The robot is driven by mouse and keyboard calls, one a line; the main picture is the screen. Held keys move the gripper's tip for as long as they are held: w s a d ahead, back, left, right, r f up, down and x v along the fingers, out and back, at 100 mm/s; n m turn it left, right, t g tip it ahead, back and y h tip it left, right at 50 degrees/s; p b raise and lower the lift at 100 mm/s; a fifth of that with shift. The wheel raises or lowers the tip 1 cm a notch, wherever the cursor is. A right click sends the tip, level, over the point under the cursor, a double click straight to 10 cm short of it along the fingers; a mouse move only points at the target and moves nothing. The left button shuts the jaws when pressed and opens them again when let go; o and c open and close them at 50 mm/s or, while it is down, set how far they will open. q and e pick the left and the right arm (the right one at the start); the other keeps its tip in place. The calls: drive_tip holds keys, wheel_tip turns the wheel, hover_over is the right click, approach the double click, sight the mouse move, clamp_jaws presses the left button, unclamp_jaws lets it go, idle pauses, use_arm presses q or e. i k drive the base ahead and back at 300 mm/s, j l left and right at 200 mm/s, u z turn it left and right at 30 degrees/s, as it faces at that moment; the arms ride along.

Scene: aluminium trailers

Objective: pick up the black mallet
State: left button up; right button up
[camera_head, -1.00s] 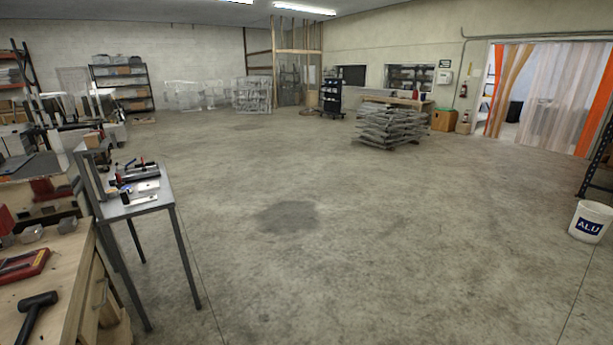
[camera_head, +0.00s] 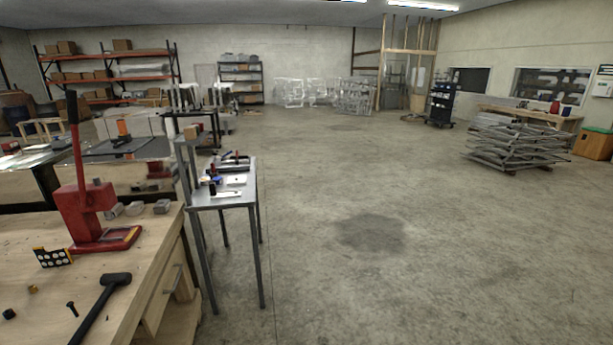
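The black mallet (camera_head: 101,304) lies on the wooden workbench (camera_head: 150,262) at the lower left of the head view. Its head points toward the right, near the bench's right edge, and its handle runs down and left toward the bottom of the picture. Nothing covers it. Neither of my grippers shows in this view.
A red arbor press (camera_head: 88,212) stands on the bench behind the mallet, with a black-and-yellow dotted plate (camera_head: 52,258) and small black parts beside it. A grey metal table (camera_head: 225,199) with tools stands just beyond the bench. Open concrete floor (camera_head: 420,270) lies to the right.

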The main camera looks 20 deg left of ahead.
sight(110, 281)
drive_tip(key=i+u, duration=0.5)
drive_tip(key=i, duration=0.35)
drive_tip(key=i+z, duration=0.2)
drive_tip(key=i, duration=0.75)
drive_tip(key=i+j+z, duration=0.15)
drive_tip(key=i, duration=0.8)
drive_tip(key=u, duration=3.15)
